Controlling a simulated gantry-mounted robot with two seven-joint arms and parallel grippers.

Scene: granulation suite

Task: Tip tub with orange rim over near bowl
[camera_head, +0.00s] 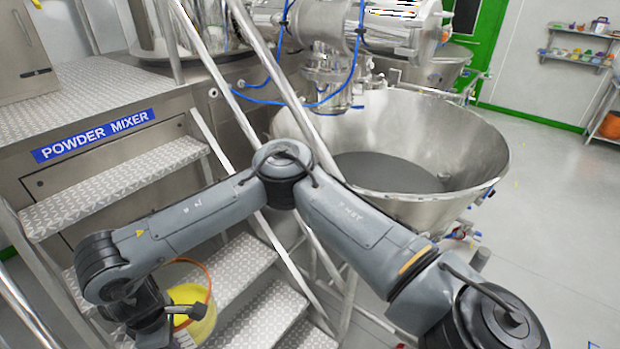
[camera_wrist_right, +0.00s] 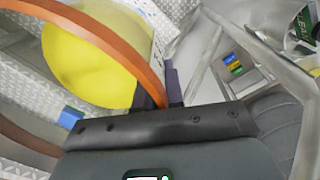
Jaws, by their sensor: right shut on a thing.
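The tub with the orange rim (camera_head: 188,312) shows at the lower left of the head view, with a yellow body and partly behind my right arm. In the right wrist view its orange rim (camera_wrist_right: 118,42) arcs in front of a rounded yellow surface (camera_wrist_right: 85,60). My right gripper (camera_wrist_right: 160,92) is shut on that rim. The tub is over the steps, left of and apart from the near bowl. The near bowl (camera_head: 468,150) is a wide steel vessel with grey material inside. My left gripper is not in view.
Steel mixing machinery (camera_head: 335,20) with blue hoses overhangs the bowl's back left. Another steel bowl (camera_head: 445,65) is behind. Floor at the right is clear.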

